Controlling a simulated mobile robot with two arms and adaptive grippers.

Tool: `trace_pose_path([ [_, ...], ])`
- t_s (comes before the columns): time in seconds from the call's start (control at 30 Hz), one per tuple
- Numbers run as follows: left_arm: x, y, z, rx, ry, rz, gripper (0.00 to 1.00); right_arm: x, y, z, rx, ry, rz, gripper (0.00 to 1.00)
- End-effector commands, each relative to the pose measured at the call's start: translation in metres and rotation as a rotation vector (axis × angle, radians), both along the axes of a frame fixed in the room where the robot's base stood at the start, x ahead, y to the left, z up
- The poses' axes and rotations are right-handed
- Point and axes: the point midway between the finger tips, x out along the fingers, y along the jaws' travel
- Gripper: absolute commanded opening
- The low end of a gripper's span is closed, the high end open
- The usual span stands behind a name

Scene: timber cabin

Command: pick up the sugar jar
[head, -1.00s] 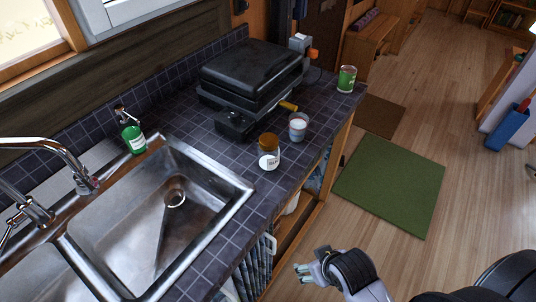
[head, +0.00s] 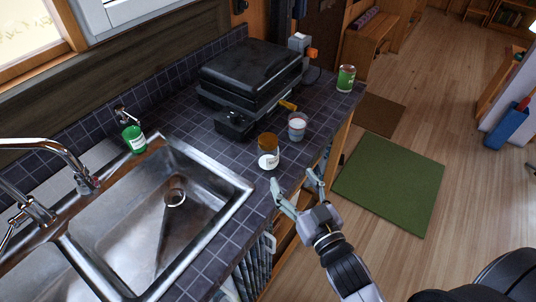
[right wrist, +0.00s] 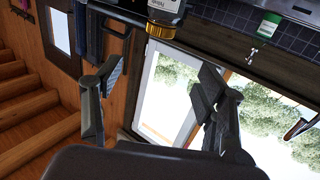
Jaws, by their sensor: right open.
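The sugar jar (head: 268,151), a glass jar with a brown lid and a white label, stands upright on the dark tiled counter, right of the sink. In the right wrist view the jar (right wrist: 163,20) appears upside down at the top edge, partly cut off. My right gripper (head: 293,180) is open and empty at the counter's front edge, just in front of the jar and apart from it. In the right wrist view its spread fingers (right wrist: 160,78) have nothing between them. My left gripper is not in view.

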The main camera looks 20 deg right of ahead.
Motion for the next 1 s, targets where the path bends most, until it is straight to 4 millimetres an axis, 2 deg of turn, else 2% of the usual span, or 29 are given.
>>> trace_pose_path([
  [0.07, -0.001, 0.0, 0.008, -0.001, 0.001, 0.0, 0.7, 0.017, 0.002, 0.005, 0.0, -0.004, 0.001, 0.66],
  [0.4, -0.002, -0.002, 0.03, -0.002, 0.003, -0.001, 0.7, 0.089, 0.009, 0.004, 0.0, 0.0, -0.001, 0.66],
  [0.5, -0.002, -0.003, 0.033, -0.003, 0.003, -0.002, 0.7, 0.102, 0.01, 0.003, 0.0, 0.0, -0.001, 0.66],
  [0.77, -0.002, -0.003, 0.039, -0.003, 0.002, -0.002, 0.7, 0.12, 0.012, 0.0, 0.001, 0.002, -0.001, 0.66],
  [1.0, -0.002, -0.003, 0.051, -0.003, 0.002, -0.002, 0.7, 0.152, 0.015, -0.004, 0.0, 0.0, -0.001, 0.66],
])
